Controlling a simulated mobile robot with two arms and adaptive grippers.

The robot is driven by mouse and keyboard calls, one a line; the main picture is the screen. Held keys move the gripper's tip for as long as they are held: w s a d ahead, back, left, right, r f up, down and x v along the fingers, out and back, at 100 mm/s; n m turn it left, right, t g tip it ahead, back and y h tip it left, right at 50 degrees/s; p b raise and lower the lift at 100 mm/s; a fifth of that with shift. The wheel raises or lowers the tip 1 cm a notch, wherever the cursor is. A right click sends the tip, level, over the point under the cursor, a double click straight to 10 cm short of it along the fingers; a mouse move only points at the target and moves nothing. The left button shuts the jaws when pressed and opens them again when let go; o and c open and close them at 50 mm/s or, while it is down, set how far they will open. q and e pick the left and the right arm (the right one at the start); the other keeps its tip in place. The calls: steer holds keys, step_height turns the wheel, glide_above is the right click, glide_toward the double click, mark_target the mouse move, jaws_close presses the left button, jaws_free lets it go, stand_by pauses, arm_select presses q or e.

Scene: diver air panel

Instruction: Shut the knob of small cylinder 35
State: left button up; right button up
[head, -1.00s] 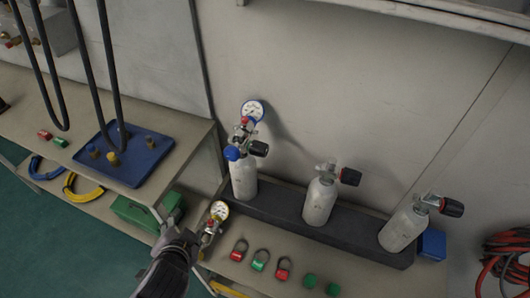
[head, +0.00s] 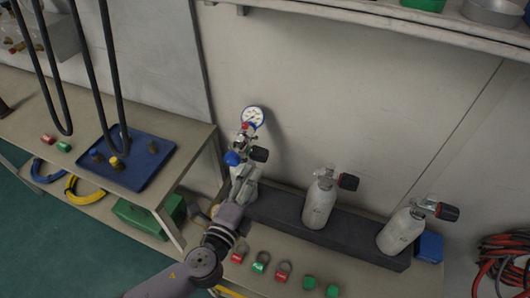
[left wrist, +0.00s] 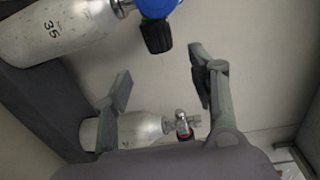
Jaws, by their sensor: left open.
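Small cylinder 35 (left wrist: 62,30) shows its number at the upper left of the left wrist view. In the head view it is the leftmost cylinder, largely hidden behind my left gripper (head: 243,182). Its black knob (head: 260,154) sticks out to the right of the valve; the knob also shows in the left wrist view (left wrist: 157,37), beside a blue part (left wrist: 156,8). A round gauge (head: 253,117) stands above the valve. My left gripper is open; the wrist view shows its fingers apart (left wrist: 160,85) with nothing between them, and the knob lies beyond them. My right gripper is not in view.
Two more cylinders, a middle one (head: 320,203) and a right one (head: 400,232), stand in the dark rack (head: 350,238). Red and green tags (head: 261,262) lie in front. A blue tray (head: 150,165) sits on the left bench. A shelf (head: 380,22) overhangs the wall.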

mark_target(263, 161)
arm_select(q)
steer(key=p+x, duration=0.1)
steer(key=x, duration=0.9)
